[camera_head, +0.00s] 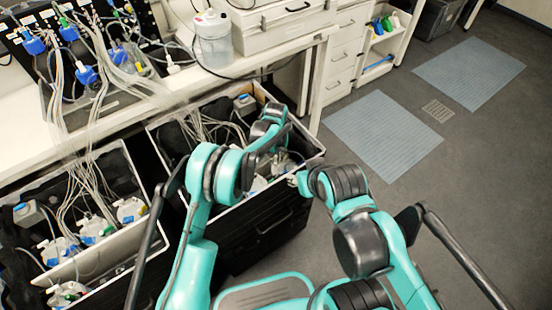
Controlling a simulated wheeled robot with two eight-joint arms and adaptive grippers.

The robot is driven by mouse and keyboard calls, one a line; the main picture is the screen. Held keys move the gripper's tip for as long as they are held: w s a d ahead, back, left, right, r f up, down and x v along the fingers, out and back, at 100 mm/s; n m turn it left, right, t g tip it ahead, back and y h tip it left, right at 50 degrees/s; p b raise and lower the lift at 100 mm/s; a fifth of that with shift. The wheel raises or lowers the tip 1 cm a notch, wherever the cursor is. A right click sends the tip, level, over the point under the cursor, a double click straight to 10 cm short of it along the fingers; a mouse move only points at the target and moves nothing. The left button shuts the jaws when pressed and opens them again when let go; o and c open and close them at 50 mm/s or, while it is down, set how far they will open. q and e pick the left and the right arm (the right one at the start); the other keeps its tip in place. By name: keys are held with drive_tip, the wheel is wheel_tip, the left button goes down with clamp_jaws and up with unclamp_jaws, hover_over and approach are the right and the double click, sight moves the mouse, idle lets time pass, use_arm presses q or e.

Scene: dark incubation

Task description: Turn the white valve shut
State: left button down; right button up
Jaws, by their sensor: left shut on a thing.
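My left gripper (272,152) reaches down into the right-hand black case (262,211), by its right end. Its fingers are small and partly hidden by my own arm. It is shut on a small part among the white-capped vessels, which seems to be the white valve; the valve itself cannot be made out. A pale vessel top (257,183) shows just left of the gripper. My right arm ends at the right edge of the same case. The fingers of my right gripper (298,181) cannot be made out.
Another open case (100,270) with several white vessels and tubes stands at the left. Tubes run up to the white bench (115,122), which bears blue-capped fittings and a clear jug (214,45). A drawer unit (342,60) stands behind. The floor at the right is clear, with blue mats (384,134).

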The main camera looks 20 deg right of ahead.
use_arm(q)
drive_tip(key=m, duration=0.5)
drive_tip(key=shift+a+m, duration=0.1)
drive_tip(key=shift+m, duration=0.2)
drive_tip(key=m, duration=0.5)
drive_tip(key=shift+w+m+b, duration=0.1)
drive_tip(key=shift+m+b, duration=0.2)
drive_tip(key=c, duration=1.6)
unclamp_jaws()
drive_tip(key=shift+r, duration=4)
